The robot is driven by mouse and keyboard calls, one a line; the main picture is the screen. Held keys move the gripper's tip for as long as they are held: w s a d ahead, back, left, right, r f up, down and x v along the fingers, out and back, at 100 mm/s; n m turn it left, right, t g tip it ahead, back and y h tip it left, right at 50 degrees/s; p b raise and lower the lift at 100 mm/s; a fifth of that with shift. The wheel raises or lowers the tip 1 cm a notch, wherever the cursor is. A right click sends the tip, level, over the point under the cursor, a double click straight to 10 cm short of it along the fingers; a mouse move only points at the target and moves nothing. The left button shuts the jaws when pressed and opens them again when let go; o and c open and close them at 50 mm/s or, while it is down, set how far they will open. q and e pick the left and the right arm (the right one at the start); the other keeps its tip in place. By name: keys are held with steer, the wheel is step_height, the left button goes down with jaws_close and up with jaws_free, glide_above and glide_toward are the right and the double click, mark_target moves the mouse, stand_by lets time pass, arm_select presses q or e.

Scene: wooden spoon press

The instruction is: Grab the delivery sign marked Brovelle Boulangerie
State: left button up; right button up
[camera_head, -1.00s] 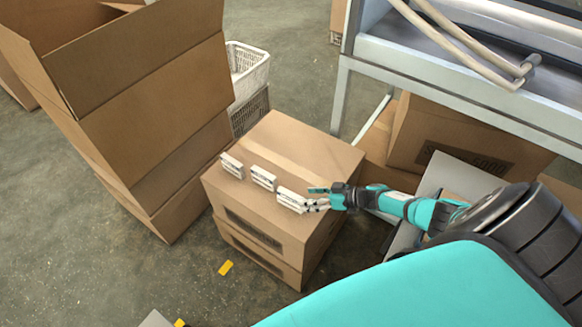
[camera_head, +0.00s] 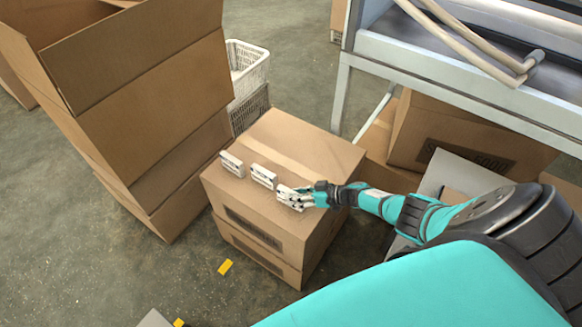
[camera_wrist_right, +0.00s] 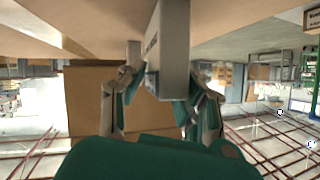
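Three small white signs stand in a row on the top cardboard box: a left one (camera_head: 232,164), a middle one (camera_head: 263,176) and a right one (camera_head: 286,193). Their lettering is too small to read, so I cannot tell which says Brovelle Boulangerie. My right gripper (camera_head: 299,198) is at the right sign and partly covers it. In the right wrist view, that sign (camera_wrist_right: 174,48) stands between the two fingers of my right gripper (camera_wrist_right: 162,82), one on each side. The fingers look spread, and firm contact is not clear. My left gripper is out of view.
The signs' box (camera_head: 325,165) sits on another box. Tall stacked cartons (camera_head: 150,95) stand at the left. White baskets (camera_head: 247,70) are behind. A metal-framed table (camera_head: 450,100) stands at the right, with boxes (camera_head: 430,135) under it. The floor in front is mostly clear.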

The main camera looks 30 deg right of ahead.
jaws_close()
steer(key=shift+r, duration=0.1)
